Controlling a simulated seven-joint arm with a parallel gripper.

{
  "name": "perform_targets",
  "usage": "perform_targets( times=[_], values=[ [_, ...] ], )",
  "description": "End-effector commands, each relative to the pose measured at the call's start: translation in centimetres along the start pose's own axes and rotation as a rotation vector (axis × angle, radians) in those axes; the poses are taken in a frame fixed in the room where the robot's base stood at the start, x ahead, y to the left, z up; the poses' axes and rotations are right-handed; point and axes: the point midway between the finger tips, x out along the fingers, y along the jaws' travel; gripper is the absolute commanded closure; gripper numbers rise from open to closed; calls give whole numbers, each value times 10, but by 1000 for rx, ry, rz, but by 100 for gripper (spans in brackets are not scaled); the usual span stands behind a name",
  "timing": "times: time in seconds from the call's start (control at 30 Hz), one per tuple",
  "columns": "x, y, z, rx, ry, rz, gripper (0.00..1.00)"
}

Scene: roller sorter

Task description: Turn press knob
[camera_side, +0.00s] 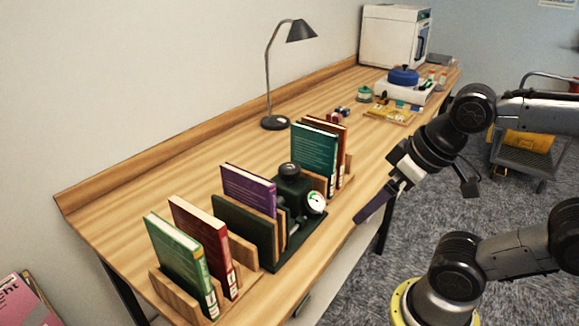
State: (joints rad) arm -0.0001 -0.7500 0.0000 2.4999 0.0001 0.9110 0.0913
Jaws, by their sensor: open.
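The press (296,222) is a dark green device on the table's front part, among the upright books. A dark round knob (290,170) sits on its top, and a round white-faced gauge (316,203) is on its right side. A purple book (247,190) stands beside it, behind a dark green plate (243,228). My gripper (372,209) is open, to the right of the press and apart from it, with its dark purple fingers angled down to the left past the table's front edge. The gap between the fingers is not clear from this side.
A green book (178,258) and a red book (203,238) stand in wooden holders at left; a teal book (314,155) stands behind the press. A desk lamp (275,122) stands farther back.

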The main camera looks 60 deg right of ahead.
Motion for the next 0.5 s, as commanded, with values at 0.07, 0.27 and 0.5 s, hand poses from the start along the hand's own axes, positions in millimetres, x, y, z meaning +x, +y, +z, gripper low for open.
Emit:
perform_targets(
  times=[0.07, 0.27, 0.5],
  values=[
    [-3, 0, 2, 119, -16, 3, 0],
    [-35, -2, -35, 573, -33, 17, 0],
    [-57, 3, -114, 1177, -100, 108, 0]
  ],
)
